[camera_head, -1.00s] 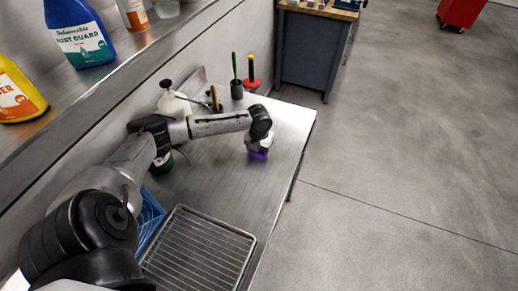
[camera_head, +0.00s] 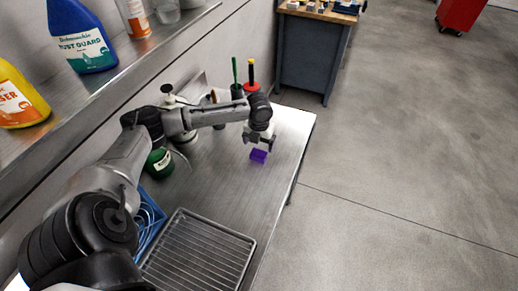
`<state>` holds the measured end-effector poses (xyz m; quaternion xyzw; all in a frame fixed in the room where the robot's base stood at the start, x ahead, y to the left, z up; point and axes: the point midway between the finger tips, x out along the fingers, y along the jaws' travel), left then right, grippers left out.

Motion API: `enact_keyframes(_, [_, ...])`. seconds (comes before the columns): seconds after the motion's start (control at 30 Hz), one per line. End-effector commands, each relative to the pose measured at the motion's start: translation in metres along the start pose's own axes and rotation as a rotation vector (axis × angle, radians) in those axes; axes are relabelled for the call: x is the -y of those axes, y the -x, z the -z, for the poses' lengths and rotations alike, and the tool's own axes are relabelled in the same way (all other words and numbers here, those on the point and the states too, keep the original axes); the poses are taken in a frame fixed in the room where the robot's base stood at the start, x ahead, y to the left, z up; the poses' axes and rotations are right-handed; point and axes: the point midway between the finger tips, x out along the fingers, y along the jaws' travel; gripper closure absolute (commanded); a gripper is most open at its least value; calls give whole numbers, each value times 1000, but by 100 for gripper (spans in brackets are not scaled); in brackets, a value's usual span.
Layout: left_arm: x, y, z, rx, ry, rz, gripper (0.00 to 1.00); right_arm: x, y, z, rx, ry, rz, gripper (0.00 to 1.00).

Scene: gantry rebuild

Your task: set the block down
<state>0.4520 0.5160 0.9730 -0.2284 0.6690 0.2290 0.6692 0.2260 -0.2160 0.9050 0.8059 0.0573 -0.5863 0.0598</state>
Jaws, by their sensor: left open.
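A small purple block (camera_head: 258,156) rests on the steel table (camera_head: 222,180) near its right edge. My left gripper (camera_head: 258,141) is just above the block, pointing down, open and apart from it. My left arm reaches in from the lower left over the table. My right gripper is not in view.
A wire rack (camera_head: 198,257) lies at the table's near end, beside a blue basket (camera_head: 150,222). A green round container (camera_head: 160,162) stands under my arm. Brushes in holders (camera_head: 236,84) stand at the far end. A shelf with bottles (camera_head: 82,38) runs along the left.

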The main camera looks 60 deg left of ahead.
Motion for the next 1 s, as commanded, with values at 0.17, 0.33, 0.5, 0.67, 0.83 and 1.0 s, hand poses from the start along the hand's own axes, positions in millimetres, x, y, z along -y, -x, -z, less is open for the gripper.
enact_keyframes(0.17, [0,31,0,2,1,1,11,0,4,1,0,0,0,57])
enact_keyframes(0.33, [0,48,-1,2,1,1,11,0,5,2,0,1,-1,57])
enact_keyframes(0.5, [0,56,0,0,1,0,11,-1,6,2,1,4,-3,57])
enact_keyframes(0.67, [0,57,0,0,1,0,11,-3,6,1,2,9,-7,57])
enact_keyframes(0.83, [0,57,0,0,1,0,11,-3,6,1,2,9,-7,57])
enact_keyframes(1.0, [1,56,0,0,3,0,11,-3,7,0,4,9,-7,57])
